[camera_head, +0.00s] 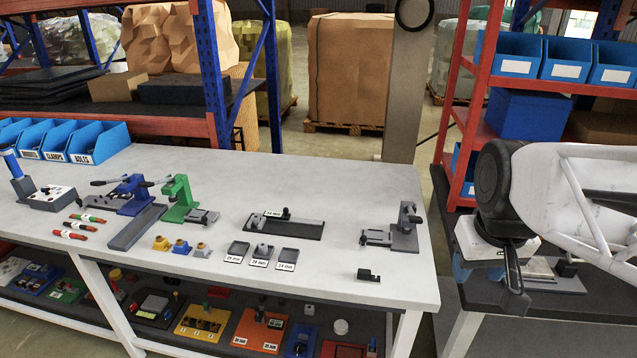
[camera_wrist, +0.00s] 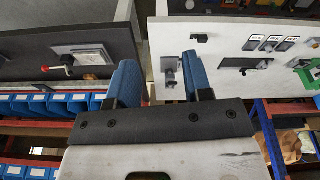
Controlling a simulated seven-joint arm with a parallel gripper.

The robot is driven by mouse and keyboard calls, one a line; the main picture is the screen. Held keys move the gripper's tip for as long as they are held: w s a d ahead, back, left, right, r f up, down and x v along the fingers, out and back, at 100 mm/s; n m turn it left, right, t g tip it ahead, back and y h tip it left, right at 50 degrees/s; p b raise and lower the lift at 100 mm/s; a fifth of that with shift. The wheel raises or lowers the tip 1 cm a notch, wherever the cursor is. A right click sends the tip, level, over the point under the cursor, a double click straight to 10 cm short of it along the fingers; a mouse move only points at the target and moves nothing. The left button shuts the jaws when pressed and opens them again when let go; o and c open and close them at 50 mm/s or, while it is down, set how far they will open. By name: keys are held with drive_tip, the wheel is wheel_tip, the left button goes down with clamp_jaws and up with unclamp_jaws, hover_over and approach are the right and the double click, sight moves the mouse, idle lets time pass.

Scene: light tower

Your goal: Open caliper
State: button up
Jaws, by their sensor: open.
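A long dark plate (camera_head: 310,230) with a grey block and a small black upright on it lies on the white table and carries a "24 mm" label. It looks like the caliper, but I cannot be sure. It also shows in the wrist view (camera_wrist: 232,63). Three small labelled trays (camera_head: 262,252) lie in front of it. My gripper (camera_wrist: 160,78) is open and empty, with its two blue fingers apart. It is off the right end of the white table, away from the plate. In the head view, my arm mostly hides it.
A grey fixture (camera_head: 405,232) stands at the white table's (camera_head: 330,180) right end, with a small black block (camera_head: 368,275) in front. A green press (camera_head: 178,200) and colored parts stand left. A dark table (camera_wrist: 60,50) is beside my gripper. Shelves with blue bins stand behind.

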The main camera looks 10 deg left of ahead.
drive_tip(key=w+a+r+n, duration=0.1)
drive_tip(key=w+a+n, duration=0.15)
drive_tip(key=w, duration=0.55)
drive_tip(key=w+a+r+n, duration=0.1)
drive_tip(key=w+a+n, duration=0.1)
drive_tip(key=w+a, duration=0.35)
drive_tip(key=n+g, duration=0.2)
drive_tip(key=n, duration=0.9)
hover_over(286, 208)
drive_tip(key=f, duration=2.1)
drive_tip(key=shift+s+d+f, duration=0.15)
drive_tip(key=shift+d+f, duration=0.05)
drive_tip(key=shift+d, duration=0.1)
drive_tip(key=shift+a+f+n, duration=0.25)
drive_tip(key=shift+a, duration=0.1)
drive_tip(key=shift+f, duration=0.1)
drive_tip(key=shift+f, duration=3.8)
